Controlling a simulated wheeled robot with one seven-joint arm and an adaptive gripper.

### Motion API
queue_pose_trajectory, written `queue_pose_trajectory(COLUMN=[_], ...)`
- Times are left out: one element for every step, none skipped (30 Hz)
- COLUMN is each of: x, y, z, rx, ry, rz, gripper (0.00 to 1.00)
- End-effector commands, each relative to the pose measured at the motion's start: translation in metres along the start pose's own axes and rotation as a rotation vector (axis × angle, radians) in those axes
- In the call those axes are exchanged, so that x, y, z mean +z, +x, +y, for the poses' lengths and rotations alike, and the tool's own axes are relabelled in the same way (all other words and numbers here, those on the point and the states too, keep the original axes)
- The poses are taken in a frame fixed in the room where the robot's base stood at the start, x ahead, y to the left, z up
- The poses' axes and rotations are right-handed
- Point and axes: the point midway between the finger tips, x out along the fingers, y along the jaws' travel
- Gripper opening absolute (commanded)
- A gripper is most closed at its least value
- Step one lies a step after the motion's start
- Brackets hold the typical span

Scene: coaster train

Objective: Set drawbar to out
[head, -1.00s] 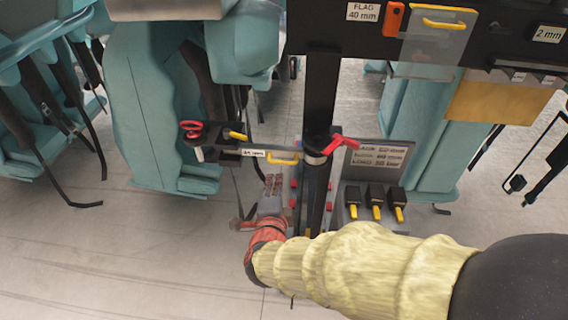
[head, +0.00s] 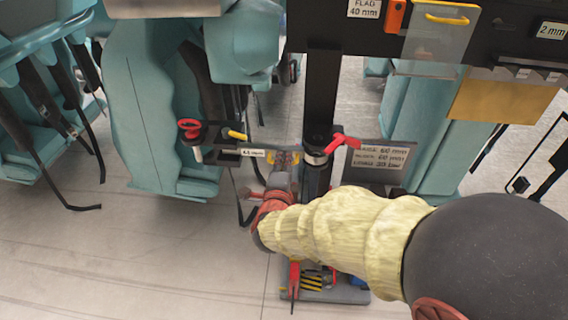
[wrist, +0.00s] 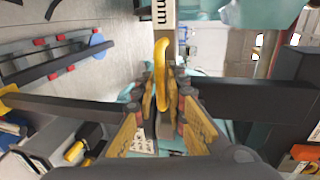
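The drawbar seems to be the thin horizontal bar with a white mm label (head: 252,153), crossing in front of the dark upright post (head: 320,85); no marking names it. Its yellow handle is mostly hidden behind my gripper in the head view. In the wrist view the yellow handle (wrist: 161,75) stands out toward me, with the pale label strip (wrist: 163,15) beyond it. My gripper (wrist: 165,98) has a finger on each side of the handle's near end, with a gap visible. My gripper (head: 281,165) sits just below the bar in the head view.
A red lever (head: 342,143) sits at the post, right of the bar. A red knob (head: 190,126) and yellow grip (head: 237,134) are at its left end. A grey text plate (head: 382,160) stands to the right. Teal seats (head: 150,110) flank the left.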

Motion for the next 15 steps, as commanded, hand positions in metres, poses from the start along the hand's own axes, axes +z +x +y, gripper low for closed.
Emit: queue_pose_trajectory(x=[0.0000,0.0000,0.0001,0.0001,0.0000,0.0000,0.0000,0.0000,0.0000,0.0000,0.0000,0.0000,0.0000,0.0000,0.0000], y=[0.0000,-0.0001,-0.0002,-0.0002,-0.0002,-0.0002,-0.0002,-0.0003,-0.0003,-0.0003,-0.0003,-0.0003,-0.0003,-0.0003,-0.0003], z=[-0.0003,-0.0003,-0.0003,-0.0003,-0.0004,-0.0003,-0.0003,-0.0003,-0.0003,-0.0003,-0.0002,-0.0002,-0.0001,-0.0001,0.0000], rx=[0.000,0.000,0.000,0.000,0.000,0.000,0.000,0.000,0.000,0.000,0.000,0.000,0.000,0.000,0.000], ry=[0.000,0.000,0.000,0.000,0.000,0.000,0.000,0.000,0.000,0.000,0.000,0.000,0.000,0.000,0.000], rz=[0.000,0.000,0.000,0.000,0.000,0.000,0.000,0.000,0.000,0.000,0.000,0.000,0.000,0.000,0.000], gripper=[0.13,0.13,0.13,0.13,0.12,0.09,0.08,0.06,0.04,0.02,0.00,0.00,0.00,0.00,0.00])
